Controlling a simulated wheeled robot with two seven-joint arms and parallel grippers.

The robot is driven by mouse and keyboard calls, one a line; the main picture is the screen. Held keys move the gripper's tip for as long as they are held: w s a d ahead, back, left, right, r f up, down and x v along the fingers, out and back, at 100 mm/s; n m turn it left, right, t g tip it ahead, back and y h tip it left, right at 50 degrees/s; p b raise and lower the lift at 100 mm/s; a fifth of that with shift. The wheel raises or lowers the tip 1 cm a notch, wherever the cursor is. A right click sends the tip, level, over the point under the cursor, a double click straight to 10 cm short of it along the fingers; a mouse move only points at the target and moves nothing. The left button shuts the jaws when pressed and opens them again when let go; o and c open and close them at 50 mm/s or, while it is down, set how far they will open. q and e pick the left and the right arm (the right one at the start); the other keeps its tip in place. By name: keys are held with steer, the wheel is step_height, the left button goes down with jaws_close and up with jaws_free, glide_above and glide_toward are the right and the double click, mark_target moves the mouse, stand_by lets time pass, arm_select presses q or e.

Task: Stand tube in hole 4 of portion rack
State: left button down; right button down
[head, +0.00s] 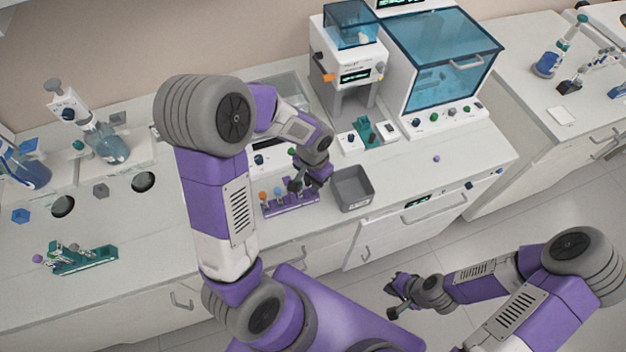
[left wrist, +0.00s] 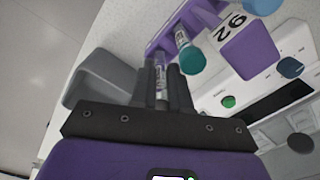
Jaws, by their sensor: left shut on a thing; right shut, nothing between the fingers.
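The purple portion rack (head: 291,208) stands near the bench's front edge and also shows in the left wrist view (left wrist: 245,50). Orange-capped and blue-capped tubes stand at its left end. In the left wrist view a teal-capped tube (left wrist: 192,58) is beside my fingers. My left gripper (head: 296,187) is over the rack, shut on a clear tube (left wrist: 161,72) with printing on its side. The tube's lower end and its hole are hard to make out, so I cannot tell whether it is seated. My right gripper (head: 391,300) is shut and empty, out over the floor.
A grey open bin (head: 352,188) stands just right of the rack. White machines are behind it, one with a blue clear hood (head: 450,60). A green rack (head: 85,261) with tubes is at the far left. The bench between is mostly clear.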

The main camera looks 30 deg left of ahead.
arm_select(q)
steer(key=shift+f, duration=0.2)
stand_by(0.3)
steer(key=shift+f+b, duration=0.55)
steer(key=shift+b, duration=0.05)
steer(key=c, duration=1)
jaws_free()
steer(key=shift+c, duration=0.2)
steer(key=shift+r, duration=0.1)
step_height(320, 180, up, 8)
steer(key=shift+f+p, duration=0.25)
steer(key=shift+p, duration=0.3)
